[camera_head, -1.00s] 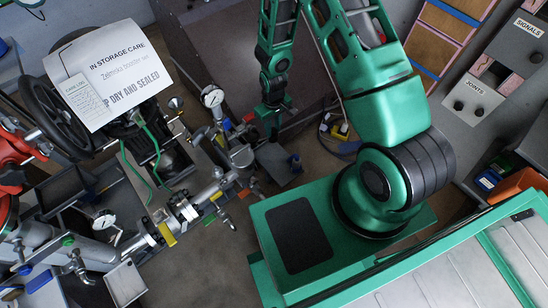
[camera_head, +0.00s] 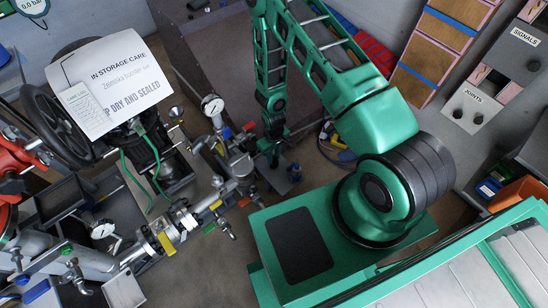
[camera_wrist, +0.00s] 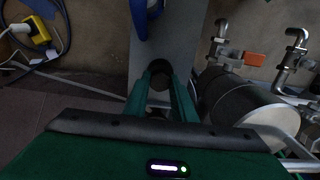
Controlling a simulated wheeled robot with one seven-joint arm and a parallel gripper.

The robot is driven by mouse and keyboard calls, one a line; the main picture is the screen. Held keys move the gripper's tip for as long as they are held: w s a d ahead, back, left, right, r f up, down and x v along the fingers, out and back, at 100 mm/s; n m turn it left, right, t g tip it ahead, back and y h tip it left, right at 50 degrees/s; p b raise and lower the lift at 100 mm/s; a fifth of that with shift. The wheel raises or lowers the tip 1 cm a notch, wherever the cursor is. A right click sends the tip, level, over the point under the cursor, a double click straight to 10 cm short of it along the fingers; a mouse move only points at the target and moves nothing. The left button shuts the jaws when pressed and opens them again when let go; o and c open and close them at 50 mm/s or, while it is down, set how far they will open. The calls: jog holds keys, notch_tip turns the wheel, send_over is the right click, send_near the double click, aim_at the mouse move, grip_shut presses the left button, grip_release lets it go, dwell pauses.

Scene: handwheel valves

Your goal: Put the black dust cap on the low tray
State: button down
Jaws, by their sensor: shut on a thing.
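My gripper (camera_wrist: 160,84) is shut on a dark round thing between its fingertips, which looks like the black dust cap (camera_wrist: 158,69). Behind the fingertips in the wrist view is a flat grey plate, likely the low tray (camera_wrist: 172,32), with a blue thing (camera_wrist: 145,14) at its far part. Whether the cap touches the tray or is just above it I cannot tell. In the head view my gripper (camera_head: 272,158) points down at the left part of the grey tray (camera_head: 281,186). The cap is too small and dark to make out there.
A steel pipe with valves (camera_wrist: 235,98) runs close on the right in the wrist view. A yellow plug (camera_wrist: 38,30) and cables lie at the left. Brown floor shows around the tray.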

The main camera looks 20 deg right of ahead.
aim_at(274, 158)
jog(key=shift+f, duration=0.65)
jog(key=c, duration=1.5)
grip_release()
jog(key=shift+f, duration=0.1)
notch_tip(274, 158, up, 12)
jog(key=shift+r, duration=0.1)
jog(key=shift+r, duration=0.1)
